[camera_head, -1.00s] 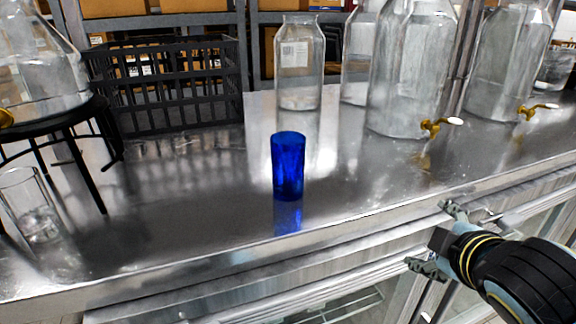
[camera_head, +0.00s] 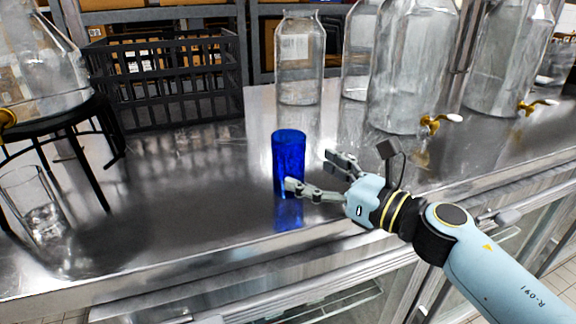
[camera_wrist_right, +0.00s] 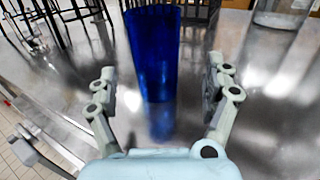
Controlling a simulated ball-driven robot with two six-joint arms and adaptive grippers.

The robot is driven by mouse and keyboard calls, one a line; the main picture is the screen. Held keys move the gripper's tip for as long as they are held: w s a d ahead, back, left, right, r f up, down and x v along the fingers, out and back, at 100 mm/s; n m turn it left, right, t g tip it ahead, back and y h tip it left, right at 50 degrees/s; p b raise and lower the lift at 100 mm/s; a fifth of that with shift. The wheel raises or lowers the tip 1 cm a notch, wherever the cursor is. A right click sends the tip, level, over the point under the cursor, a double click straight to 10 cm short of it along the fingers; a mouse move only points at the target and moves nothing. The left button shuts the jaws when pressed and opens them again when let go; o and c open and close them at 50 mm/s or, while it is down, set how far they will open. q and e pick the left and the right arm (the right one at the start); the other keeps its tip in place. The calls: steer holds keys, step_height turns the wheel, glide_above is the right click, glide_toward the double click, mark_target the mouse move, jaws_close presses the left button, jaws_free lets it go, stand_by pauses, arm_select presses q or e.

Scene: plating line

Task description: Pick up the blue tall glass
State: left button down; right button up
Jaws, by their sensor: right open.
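The blue tall glass (camera_head: 288,158) stands upright on the metal counter near its front edge. My right gripper (camera_head: 308,172) is open just right of the glass, and one finger overlaps the lower part of the glass in the head view. In the right wrist view the glass (camera_wrist_right: 153,55) stands ahead, between the lines of the two spread fingers (camera_wrist_right: 160,82) and a little beyond their tips. Nothing is held. My left gripper is in neither view.
A clear glass (camera_head: 40,205) stands at the left, near a black stand (camera_head: 75,125) bearing a large jar. A black crate (camera_head: 170,80) stands behind. Clear bottles and dispensers with taps (camera_head: 410,70) stand at the back right. The counter (camera_head: 180,190) around the blue glass is bare.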

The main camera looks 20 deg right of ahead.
mark_target(300, 169)
steer(key=p+x, duration=0.1)
steer(key=x, duration=0.5)
steer(key=shift+s+a+f, duration=0.1)
steer(key=shift+a, duration=0.15)
steer(key=c, duration=1.4)
